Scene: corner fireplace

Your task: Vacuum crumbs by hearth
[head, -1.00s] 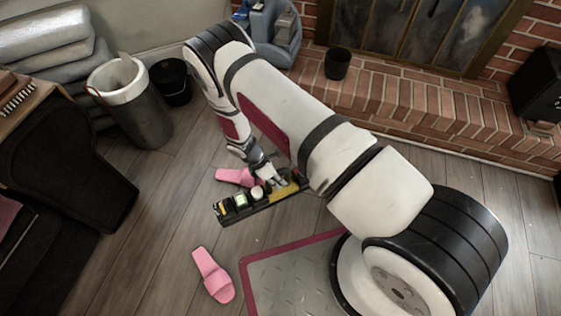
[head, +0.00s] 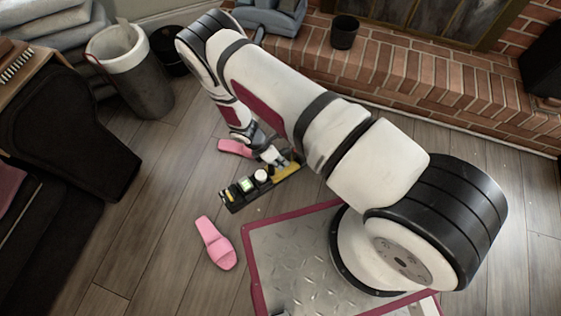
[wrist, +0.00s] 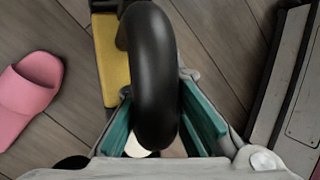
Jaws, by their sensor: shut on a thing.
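My gripper (head: 282,161) is shut on a thick black curved handle (wrist: 152,75), which fills the middle of the wrist view between the teal finger pads. Below it in the head view is a long, narrow black caddy (head: 236,208) holding a yellow item (head: 284,172), a white-capped item and a green one. The yellow item also shows behind the handle in the wrist view (wrist: 112,65). I cannot tell whether the handle belongs to the caddy or to something in it. The brick hearth (head: 420,75) runs across the upper right. Crumbs on the floor are too small to make out surely.
Pink slippers lie on the wood floor, one in front of the caddy (head: 217,243) and one behind it (head: 234,147). A dark cup (head: 344,32) stands on the hearth. A grey bin (head: 148,90) and dark chair (head: 75,130) stand at left.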

